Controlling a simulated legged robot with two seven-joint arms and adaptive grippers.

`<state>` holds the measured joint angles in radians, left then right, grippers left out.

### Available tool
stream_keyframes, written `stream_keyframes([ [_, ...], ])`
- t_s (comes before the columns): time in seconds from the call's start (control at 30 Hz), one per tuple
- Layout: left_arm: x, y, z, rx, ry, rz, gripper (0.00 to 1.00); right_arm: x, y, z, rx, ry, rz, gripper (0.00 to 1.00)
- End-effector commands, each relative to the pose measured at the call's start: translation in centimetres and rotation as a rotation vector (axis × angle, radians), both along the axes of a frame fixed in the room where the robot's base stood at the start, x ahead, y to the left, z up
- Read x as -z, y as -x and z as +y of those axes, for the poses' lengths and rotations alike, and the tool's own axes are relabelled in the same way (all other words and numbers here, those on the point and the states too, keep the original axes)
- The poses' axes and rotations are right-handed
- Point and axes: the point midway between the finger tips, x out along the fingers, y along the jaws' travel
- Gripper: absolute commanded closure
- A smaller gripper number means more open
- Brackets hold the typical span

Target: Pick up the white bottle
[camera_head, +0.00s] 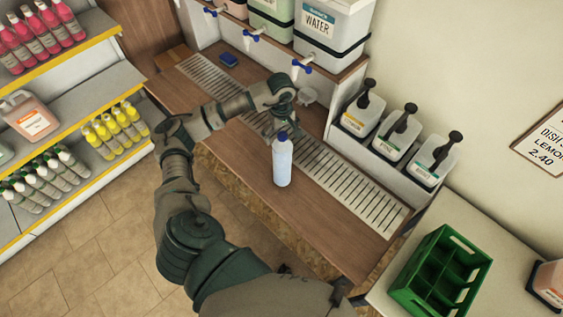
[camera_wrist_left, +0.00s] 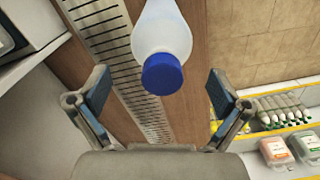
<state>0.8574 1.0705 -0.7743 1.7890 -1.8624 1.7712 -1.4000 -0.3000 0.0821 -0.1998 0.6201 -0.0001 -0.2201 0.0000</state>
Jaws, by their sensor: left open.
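The white bottle (camera_head: 282,162) with a blue cap stands upright on the wooden counter, beside the metal drain grate. My left gripper (camera_head: 280,128) is just behind the bottle in the head view, and its fingers are partly hard to make out there. In the left wrist view the bottle (camera_wrist_left: 161,35) shows at the top centre, its blue cap toward me. The open fingers of my left gripper (camera_wrist_left: 160,98) lie to either side, with the cap a little beyond and between them. Nothing is held. My right gripper does not show.
Drums with blue taps, one a water drum (camera_head: 333,25), stand behind the counter (camera_head: 240,155). Bins with black-handled scoops (camera_head: 395,135) stand right of the grate (camera_head: 350,190). A green crate (camera_head: 440,272) is at lower right. Shelves of bottles (camera_head: 120,125) stand left.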

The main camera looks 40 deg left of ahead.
Motion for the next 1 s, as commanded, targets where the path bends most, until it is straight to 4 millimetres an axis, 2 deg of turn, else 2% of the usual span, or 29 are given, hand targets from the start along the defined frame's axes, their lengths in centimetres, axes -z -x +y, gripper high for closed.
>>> stream_keyframes([
  [0.2,2.9,0.6,-0.8,0.002,0.0,0.004,0.0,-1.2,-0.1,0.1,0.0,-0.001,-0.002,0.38],
  [0.33,4.6,0.5,-0.6,0.0,0.001,0.002,0.0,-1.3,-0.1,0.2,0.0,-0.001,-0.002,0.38],
  [0.6,5.2,0.5,-0.5,0.001,0.001,0.0,0.0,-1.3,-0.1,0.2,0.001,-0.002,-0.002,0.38],
  [0.67,5.2,0.5,-0.5,0.001,0.002,0.001,0.12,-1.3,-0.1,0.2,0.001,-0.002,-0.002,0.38],
  [0.9,5.1,0.5,-0.5,0.001,0.001,0.001,0.72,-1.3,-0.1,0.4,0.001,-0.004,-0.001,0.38],
  [1.0,5.0,0.4,-0.5,0.0,0.001,-0.003,0.93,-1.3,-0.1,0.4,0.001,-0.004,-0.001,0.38],
])
